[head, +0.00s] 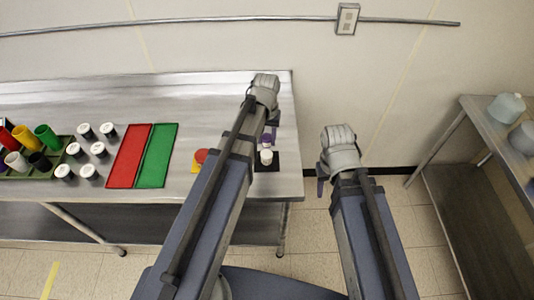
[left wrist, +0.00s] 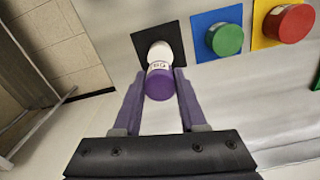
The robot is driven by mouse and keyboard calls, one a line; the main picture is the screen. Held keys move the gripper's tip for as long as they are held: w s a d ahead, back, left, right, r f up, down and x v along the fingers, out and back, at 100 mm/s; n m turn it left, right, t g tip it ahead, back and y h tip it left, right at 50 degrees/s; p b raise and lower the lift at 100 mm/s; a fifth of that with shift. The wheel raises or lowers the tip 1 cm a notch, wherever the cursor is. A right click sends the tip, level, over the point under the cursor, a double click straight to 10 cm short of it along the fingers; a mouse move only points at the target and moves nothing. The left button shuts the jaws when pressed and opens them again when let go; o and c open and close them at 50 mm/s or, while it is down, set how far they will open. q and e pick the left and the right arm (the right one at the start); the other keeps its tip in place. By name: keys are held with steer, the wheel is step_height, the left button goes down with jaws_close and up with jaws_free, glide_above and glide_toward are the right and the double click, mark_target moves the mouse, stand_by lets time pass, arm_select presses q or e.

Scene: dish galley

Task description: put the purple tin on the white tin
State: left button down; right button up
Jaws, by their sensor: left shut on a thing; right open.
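The purple tin (left wrist: 158,86) is between the two fingers of my left gripper (left wrist: 160,74), which is shut on it. In the head view the purple tin (head: 265,140) shows only in part beside my left gripper (head: 269,128). The white tin (left wrist: 160,50) stands on a black mat (left wrist: 172,33), just beyond the purple tin, which partly covers it in the left wrist view. The white tin also shows in the head view (head: 266,157). I cannot tell whether the two tins touch. My right gripper (head: 321,186) is open and empty, off the table's right side.
A green tin (left wrist: 226,39) on a blue mat (left wrist: 203,20) and a red tin (left wrist: 290,23) on a yellow mat (left wrist: 260,37) stand nearby. Red (head: 129,155) and green (head: 158,155) panels, several white-topped jars and a cup tray (head: 40,172) lie farther left. A shelf (head: 480,135) stands right.

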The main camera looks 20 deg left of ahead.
mark_target(267, 154)
arm_select(q)
steer(key=shift+f+b, duration=2)
steer(key=shift+f, duration=0.5)
steer(key=shift+f, duration=0.1)
steer(key=shift+f, duration=0.15)
steer(key=shift+c, duration=2.3)
jaws_free()
step_height(267, 154, up, 13)
steer(key=p, duration=1.2)
steer(key=shift+f, duration=0.2)
steer(key=s+d+m+y, duration=0.1)
steer(key=s+d+m, duration=0.3)
steer(key=s+d, duration=0.6)
steer(key=s, duration=0.4)
steer(key=shift+s+d+m, duration=0.15)
steer(key=shift+d+m, duration=0.1)
steer(key=shift+m, duration=0.15)
